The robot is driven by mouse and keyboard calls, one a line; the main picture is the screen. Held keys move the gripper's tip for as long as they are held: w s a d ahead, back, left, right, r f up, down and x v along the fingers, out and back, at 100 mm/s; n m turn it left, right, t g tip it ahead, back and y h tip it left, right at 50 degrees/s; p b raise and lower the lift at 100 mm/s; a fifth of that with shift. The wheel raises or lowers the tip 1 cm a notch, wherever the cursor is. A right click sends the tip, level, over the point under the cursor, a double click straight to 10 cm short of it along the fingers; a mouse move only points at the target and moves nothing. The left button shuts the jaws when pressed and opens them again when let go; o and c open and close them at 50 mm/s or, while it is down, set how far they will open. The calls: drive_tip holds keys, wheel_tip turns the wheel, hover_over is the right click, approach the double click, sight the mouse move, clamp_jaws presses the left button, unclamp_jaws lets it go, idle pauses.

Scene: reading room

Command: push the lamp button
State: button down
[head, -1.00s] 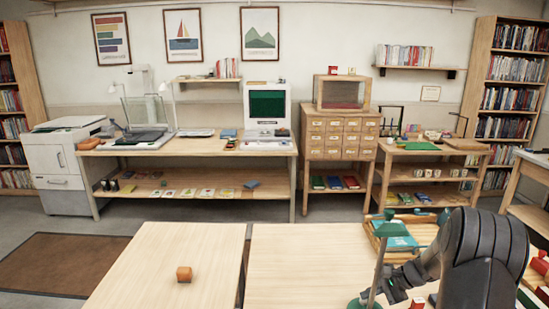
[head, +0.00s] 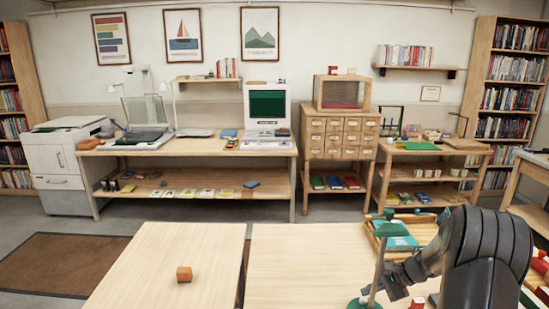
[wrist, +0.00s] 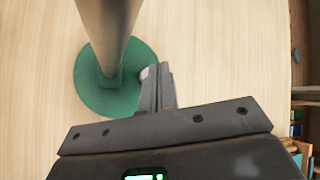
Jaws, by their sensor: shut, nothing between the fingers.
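The desk lamp stands upright on the near table, with a green shade (head: 396,229), a grey pole (head: 378,265) and a round green base (head: 362,303). In the wrist view its pole (wrist: 108,32) rises from the green base (wrist: 92,88). My gripper (wrist: 158,78) is shut and empty. Its fingertips are over the right edge of the base, just right of the pole. A small pale rounded piece, perhaps the button (wrist: 145,73), shows at the fingertips and is partly hidden by them. I cannot tell whether they touch it. In the head view my gripper (head: 391,279) is right of the pole.
A wooden tray (head: 424,229) with a blue book is behind the lamp. Red and white blocks (head: 417,303) lie close right of the lamp base. The tabletop left of the lamp is clear.

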sight(367, 302)
wheel_tip(367, 302, up, 6)
drive_tip(key=shift+f, duration=0.1)
idle(0.4)
